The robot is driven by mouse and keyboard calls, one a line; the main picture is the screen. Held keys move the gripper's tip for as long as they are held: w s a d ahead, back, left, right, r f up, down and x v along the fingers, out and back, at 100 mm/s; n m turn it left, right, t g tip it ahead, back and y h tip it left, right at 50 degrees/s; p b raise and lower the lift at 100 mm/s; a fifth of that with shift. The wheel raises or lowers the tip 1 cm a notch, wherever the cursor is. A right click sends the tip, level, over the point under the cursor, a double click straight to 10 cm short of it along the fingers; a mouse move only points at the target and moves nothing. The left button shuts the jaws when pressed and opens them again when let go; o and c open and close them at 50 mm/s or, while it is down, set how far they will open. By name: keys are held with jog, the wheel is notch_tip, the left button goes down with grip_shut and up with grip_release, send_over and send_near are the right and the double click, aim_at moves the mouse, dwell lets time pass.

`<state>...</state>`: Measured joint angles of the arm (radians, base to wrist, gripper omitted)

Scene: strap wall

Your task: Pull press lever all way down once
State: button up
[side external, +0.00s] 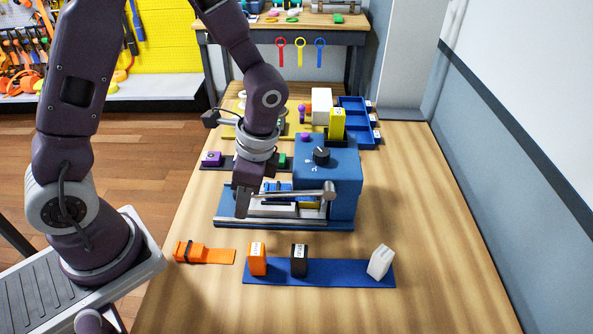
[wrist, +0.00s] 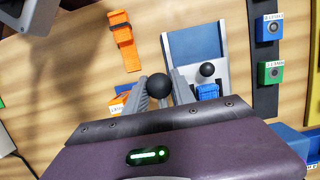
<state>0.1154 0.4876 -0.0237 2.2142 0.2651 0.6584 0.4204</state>
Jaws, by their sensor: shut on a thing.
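My gripper (side external: 242,212) points down at the lever's free end. In the wrist view my gripper (wrist: 159,90) is shut on the lever's black ball knob (wrist: 160,85), which sits between the fingertips. In the side view the knob is hidden by the gripper.
A blue strip (side external: 340,272) carries an orange, a black and a white block in front of the press. An orange strap (side external: 205,255) lies at the front left. Behind are a purple block (side external: 212,158), a yellow block (side external: 337,124) and blue bins (side external: 352,105). The table's right side is clear.

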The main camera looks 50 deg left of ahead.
jog(key=shift+a+r, duration=0.1)
jog(key=shift+r, duration=0.85)
jog(key=shift+v, duration=3.65)
jog(key=o, duration=0.9)
